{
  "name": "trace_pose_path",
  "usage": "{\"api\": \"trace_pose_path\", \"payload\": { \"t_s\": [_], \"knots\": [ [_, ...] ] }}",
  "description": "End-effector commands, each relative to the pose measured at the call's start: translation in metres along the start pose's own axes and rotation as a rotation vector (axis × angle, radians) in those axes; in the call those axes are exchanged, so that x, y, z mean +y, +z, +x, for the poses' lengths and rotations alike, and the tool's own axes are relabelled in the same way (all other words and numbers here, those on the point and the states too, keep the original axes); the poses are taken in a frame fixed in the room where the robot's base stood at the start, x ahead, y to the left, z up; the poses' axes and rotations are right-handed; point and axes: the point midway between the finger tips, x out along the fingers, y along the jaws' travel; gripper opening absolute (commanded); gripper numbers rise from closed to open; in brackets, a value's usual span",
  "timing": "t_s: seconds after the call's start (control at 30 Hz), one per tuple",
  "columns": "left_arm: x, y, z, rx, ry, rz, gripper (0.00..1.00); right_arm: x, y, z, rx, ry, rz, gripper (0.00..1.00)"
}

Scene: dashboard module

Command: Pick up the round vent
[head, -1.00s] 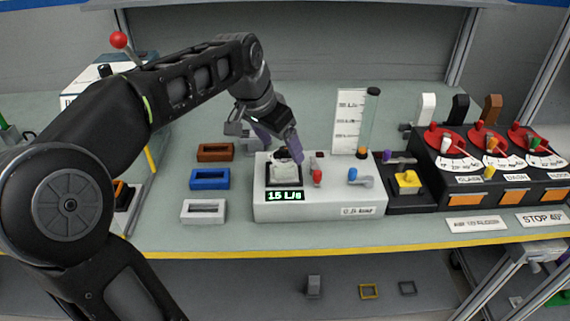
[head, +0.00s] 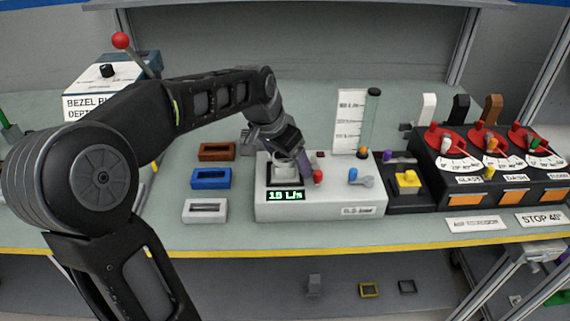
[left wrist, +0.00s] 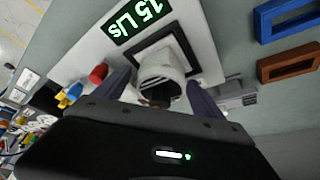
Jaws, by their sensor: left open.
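The round vent (left wrist: 163,70) is a short white cylinder with a dark slotted opening. It stands in a dark square frame on the white panel box (head: 330,211). In the left wrist view it lies between the two purple fingers of my left gripper (left wrist: 160,92), which are open on either side of it. I cannot tell whether either finger touches it. In the head view my left gripper (head: 291,163) is low over the frame and hides much of the vent. My right gripper is in neither view.
A display (head: 285,195) reading 15 L/s is in front of the vent. A red knob (head: 318,177) is close to its right. Brown (head: 216,152), blue (head: 211,178) and white (head: 204,211) bezels lie left of the box. A clear tube (head: 369,122) rises behind.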

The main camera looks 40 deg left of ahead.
Motion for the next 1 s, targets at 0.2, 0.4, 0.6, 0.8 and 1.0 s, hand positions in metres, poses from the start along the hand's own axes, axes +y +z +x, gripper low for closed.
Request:
{"api": "trace_pose_path", "payload": {
  "t_s": [0.2,0.4,0.6,0.8,1.0],
  "knots": [
    [0.0000,-0.0001,-0.0003,0.000,0.000,0.000,0.80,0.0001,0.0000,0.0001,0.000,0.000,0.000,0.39],
    [0.0000,-0.0001,-0.0005,0.000,0.000,0.000,0.80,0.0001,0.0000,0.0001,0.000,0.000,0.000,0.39],
    [0.0000,-0.0001,-0.0005,0.000,0.000,0.000,0.68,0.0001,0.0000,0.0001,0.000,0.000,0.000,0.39],
    [0.0000,-0.0002,-0.0005,0.000,0.000,0.000,0.52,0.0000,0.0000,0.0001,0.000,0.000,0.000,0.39],
    [0.0000,-0.0002,-0.0005,0.000,0.000,0.000,0.35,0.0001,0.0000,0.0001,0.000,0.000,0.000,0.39]
  ]
}}
